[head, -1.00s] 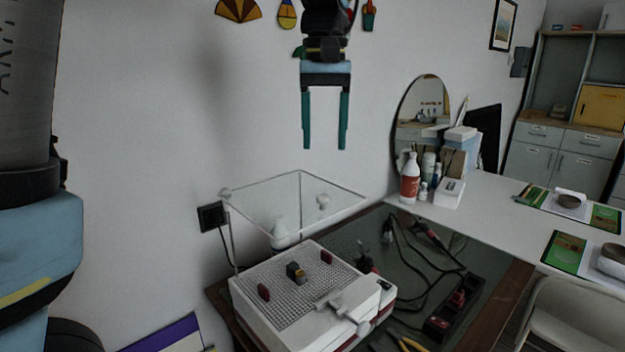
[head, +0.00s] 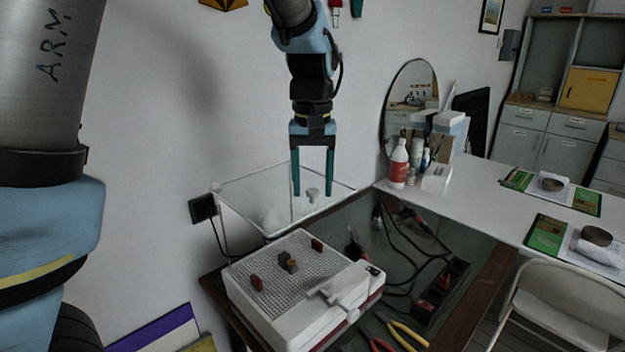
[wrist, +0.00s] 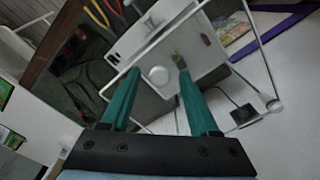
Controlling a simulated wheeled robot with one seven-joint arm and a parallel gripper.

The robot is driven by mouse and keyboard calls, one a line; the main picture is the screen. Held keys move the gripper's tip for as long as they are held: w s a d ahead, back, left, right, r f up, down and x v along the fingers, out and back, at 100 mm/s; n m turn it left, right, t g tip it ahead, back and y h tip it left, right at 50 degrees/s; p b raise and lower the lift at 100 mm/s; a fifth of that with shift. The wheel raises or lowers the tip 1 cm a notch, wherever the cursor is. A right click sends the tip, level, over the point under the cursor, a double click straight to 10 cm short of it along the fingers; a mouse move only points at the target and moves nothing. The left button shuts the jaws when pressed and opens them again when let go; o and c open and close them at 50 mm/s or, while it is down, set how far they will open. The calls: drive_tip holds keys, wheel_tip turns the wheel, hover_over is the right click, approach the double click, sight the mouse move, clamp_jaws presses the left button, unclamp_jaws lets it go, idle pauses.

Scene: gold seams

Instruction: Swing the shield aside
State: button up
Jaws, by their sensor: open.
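The shield is a clear flat panel with a pale frame (head: 246,178), held above the back of a white box-like machine (head: 325,318) by a post at its left. A small round pale knob (head: 312,194) sits on the panel, and the knob also shows in the wrist view (wrist: 159,76) between the fingers. My gripper (head: 313,194) has two teal fingers pointing down, apart and empty. In the head view the fingertips overlap the panel on both sides of the knob. I cannot tell the exact height gap; no contact is visible.
The machine's perforated top holds small red pieces (head: 257,284) and a dark and orange block (head: 288,262). Cables, a power strip (head: 440,289) and pliers (head: 405,332) lie to the right. Bottles (head: 399,164) and a round mirror (head: 409,95) stand behind. A chair (head: 555,295) is at right.

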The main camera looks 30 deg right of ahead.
drive_tip(key=shift+c, duration=0.2)
clamp_jaws()
idle(1.1)
